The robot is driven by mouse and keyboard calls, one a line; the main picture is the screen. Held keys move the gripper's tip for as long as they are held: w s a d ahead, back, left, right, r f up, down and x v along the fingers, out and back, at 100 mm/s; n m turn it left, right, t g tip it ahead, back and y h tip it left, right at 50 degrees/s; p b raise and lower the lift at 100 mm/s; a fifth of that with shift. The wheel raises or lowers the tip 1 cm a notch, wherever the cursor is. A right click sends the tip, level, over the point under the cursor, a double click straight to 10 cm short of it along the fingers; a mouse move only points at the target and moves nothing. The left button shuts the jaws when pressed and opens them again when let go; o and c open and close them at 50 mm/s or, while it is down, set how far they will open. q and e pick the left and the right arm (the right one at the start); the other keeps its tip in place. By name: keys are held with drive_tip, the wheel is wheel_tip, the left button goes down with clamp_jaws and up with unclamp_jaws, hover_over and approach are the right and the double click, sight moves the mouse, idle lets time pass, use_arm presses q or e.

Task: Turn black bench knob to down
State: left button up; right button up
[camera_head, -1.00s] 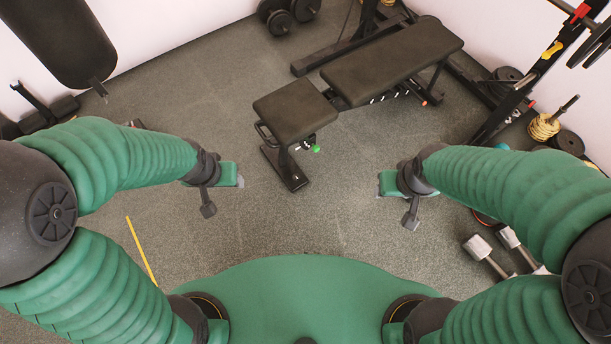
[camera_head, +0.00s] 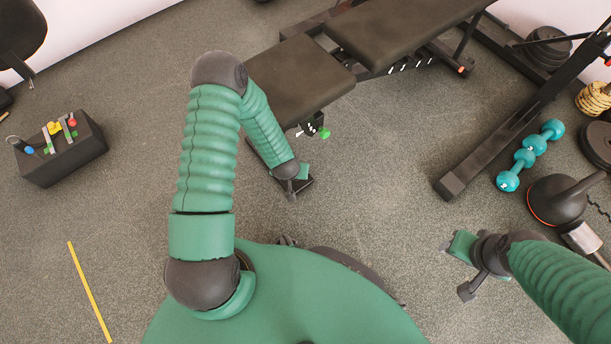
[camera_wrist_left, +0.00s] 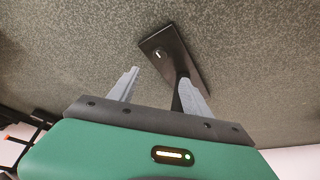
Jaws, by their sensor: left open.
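The black bench (camera_head: 300,80) stands ahead at the top of the head view. Under its seat edge is a small dark fitting with a green knob (camera_head: 324,133); I cannot make out a separate black knob for certain. My left gripper (camera_head: 304,172) is low beside the front foot of the bench, below the seat. In the left wrist view its two grey fingers (camera_wrist_left: 160,93) are apart and empty, with the black bench foot and post (camera_wrist_left: 172,58) just beyond them. My right gripper (camera_head: 449,246) hangs over bare floor at the right; its fingers are too small to read.
A black box with coloured clips (camera_head: 60,148) sits on the floor at left, near a yellow strip (camera_head: 89,292). Teal dumbbells (camera_head: 524,160), a kettlebell (camera_head: 556,199) and rack feet (camera_head: 452,184) occupy the right. Floor between bench and right gripper is clear.

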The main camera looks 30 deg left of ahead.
use_arm(q)
drive_tip(key=b+x, duration=0.9)
drive_tip(key=x, duration=0.5)
drive_tip(key=shift+f, duration=0.35)
drive_tip(key=shift+w+a+f+b, duration=0.1)
drive_tip(key=shift+w+f+b, duration=0.2)
drive_tip(key=shift+f+b, duration=0.25)
drive_tip(key=shift+r, duration=0.1)
clamp_jaws()
